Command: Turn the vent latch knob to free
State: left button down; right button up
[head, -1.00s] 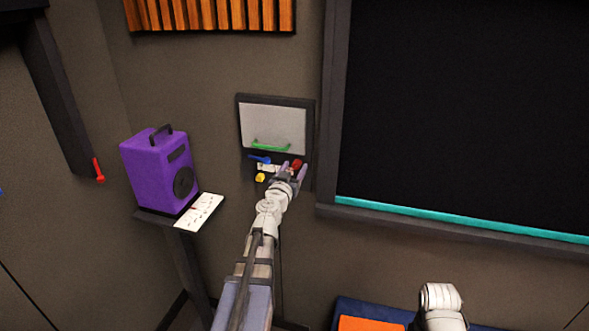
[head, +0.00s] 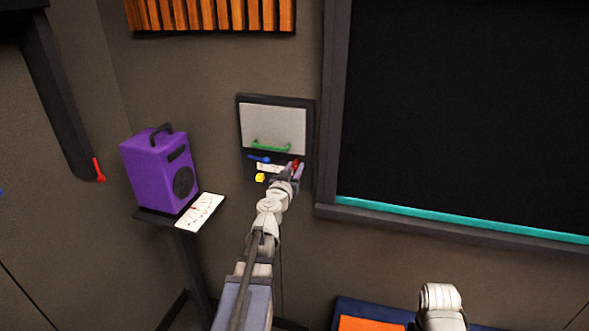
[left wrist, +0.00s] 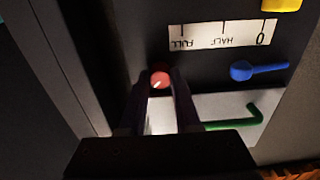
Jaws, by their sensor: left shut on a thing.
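The red knob (head: 295,165) sits at the right of the lower dark part of a wall panel (head: 310,130). My left gripper (head: 295,172) is at the panel, shut on the red knob. In the left wrist view the knob (left wrist: 160,78) shows between the two dark fingers (left wrist: 162,92), with a small white mark on its face. The panel also has a blue lever (head: 259,159), a yellow knob (head: 260,178) and a white scale label (head: 268,168). In the wrist view the label (left wrist: 222,36) reads upside down: 0, HALF, FULL. My right gripper is out of view.
A grey-white door (head: 273,125) with a green handle (head: 270,147) is above the controls. A purple speaker (head: 160,170) stands on a dark stand to the left, with a white card (head: 200,212) beside it. A dark window with a teal ledge (head: 460,220) is at right.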

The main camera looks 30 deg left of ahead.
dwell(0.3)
pick_arm(q)
jog(key=n, duration=0.8)
jog(key=shift+n, duration=0.3)
jog(key=n, duration=0.4)
jog(key=shift+n, duration=2.6)
jog(key=c, duration=0.6)
grip_release()
